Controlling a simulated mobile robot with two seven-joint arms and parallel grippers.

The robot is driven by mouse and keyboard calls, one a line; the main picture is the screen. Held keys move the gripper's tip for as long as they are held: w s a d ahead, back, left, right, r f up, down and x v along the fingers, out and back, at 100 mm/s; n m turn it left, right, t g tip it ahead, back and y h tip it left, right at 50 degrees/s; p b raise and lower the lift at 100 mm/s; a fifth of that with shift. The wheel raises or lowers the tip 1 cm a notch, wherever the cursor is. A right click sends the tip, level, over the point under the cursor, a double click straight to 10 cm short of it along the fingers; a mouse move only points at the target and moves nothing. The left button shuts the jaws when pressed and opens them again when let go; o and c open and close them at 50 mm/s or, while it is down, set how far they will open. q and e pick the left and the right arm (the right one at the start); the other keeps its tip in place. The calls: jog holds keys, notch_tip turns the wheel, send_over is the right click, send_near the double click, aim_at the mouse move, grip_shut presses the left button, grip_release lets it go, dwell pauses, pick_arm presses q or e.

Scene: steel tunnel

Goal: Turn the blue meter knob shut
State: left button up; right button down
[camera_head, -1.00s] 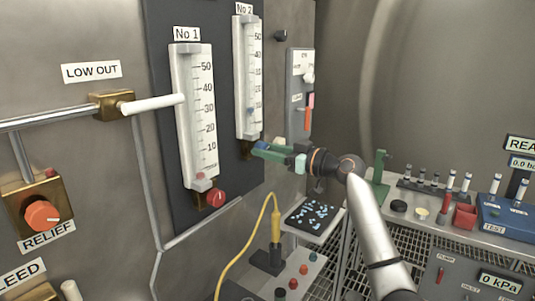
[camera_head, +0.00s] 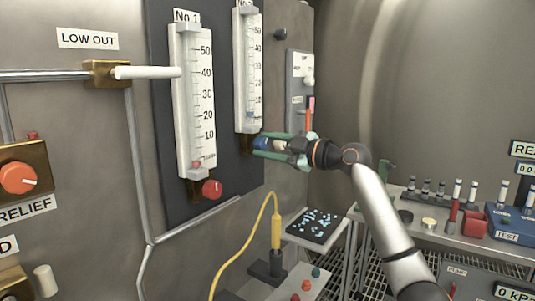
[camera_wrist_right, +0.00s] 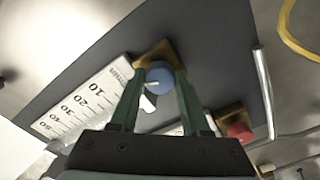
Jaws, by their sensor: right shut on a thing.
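The blue meter knob (camera_head: 262,143) sits at the foot of the No 2 flow meter (camera_head: 248,75) in the head view. In the right wrist view the blue knob (camera_wrist_right: 158,75) is between the two green fingers, with a white mark on its face and a brass block behind it. My right gripper (camera_head: 270,145) is shut on the knob, coming at it from the right. The float in the No 2 tube shows low, near the bottom of the scale. My left gripper is not in view.
The No 1 meter (camera_head: 195,100) with its red knob (camera_head: 212,188) stands to the left on the same dark panel. A white-handled LOW OUT valve (camera_head: 145,72) juts out farther left. A small tray (camera_head: 315,226) and a yellow-cabled probe (camera_head: 276,232) are below.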

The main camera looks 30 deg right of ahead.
jog(key=n+b, duration=0.1)
jog(key=n, duration=0.2)
jog(key=shift+f, duration=0.1)
jog(key=shift+n, duration=1.2)
jog(key=shift+c, duration=1.9)
grip_release()
jog(key=shift+s, duration=0.1)
